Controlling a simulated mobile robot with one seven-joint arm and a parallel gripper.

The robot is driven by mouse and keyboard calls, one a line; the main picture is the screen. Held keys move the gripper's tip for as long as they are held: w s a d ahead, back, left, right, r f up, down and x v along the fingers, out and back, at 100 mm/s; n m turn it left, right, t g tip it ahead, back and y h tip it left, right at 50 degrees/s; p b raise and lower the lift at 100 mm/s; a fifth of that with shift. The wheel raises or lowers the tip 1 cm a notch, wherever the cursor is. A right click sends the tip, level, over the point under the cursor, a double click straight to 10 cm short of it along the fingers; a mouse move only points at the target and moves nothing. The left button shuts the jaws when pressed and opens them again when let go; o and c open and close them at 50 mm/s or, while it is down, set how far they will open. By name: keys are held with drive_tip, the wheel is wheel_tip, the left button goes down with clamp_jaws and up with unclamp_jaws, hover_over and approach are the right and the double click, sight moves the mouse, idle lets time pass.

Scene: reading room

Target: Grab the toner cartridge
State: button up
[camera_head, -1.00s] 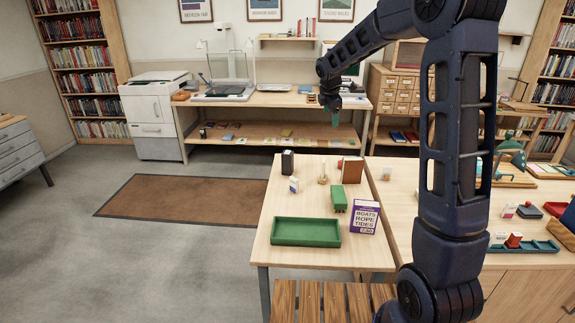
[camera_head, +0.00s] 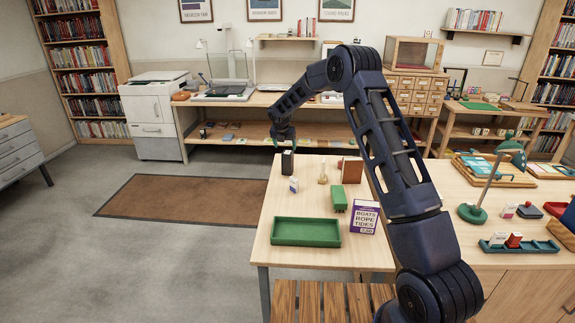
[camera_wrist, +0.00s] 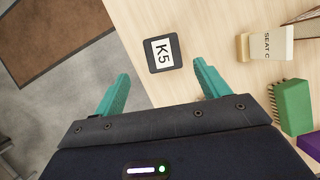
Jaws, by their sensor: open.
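The block lies just ahead of the fingertips, nearer the right one. I cannot tell the height between fingers and block.
A green tray (camera_head: 306,243) and purple box (camera_head: 365,217) stand nearer. The table's left edge is close to the block.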

sight(286, 153)
drive_tip(key=x, duration=0.5)
drive_tip(key=shift+w+f, duration=0.1)
drive_tip(key=shift+f, duration=0.3)
drive_tip(key=x, duration=0.5)
drive_tip(key=shift+d, duration=0.2)
drive_tip(key=c, duration=1.3)
